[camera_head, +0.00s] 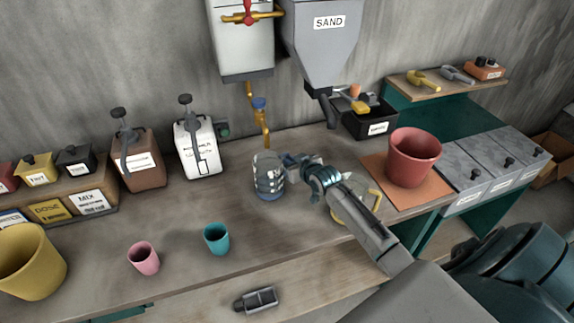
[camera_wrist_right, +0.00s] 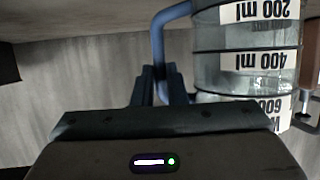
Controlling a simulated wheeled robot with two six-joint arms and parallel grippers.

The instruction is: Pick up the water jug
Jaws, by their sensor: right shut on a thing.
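The water jug (camera_head: 268,172) is clear with a blue base and stands upright on or just above the workbench, below the yellow tap (camera_head: 261,125); I cannot tell if it touches the wood. In the right wrist view the jug (camera_wrist_right: 245,65) shows volume labels, upside down, and a blue handle (camera_wrist_right: 158,45). My right gripper (camera_head: 288,163) reaches in from the right to the jug's handle side. Its fingers (camera_wrist_right: 161,85) are shut on the blue handle. My left gripper is not in view.
A teal cup (camera_head: 217,239) and a pink cup (camera_head: 144,259) stand in front of the jug, left. A yellow bucket (camera_head: 30,262) is far left. A red bucket (camera_head: 413,160) stands right on an orange mat (camera_head: 376,169). The sand hopper (camera_head: 325,45) hangs behind. A yellow object is partly behind my right arm.

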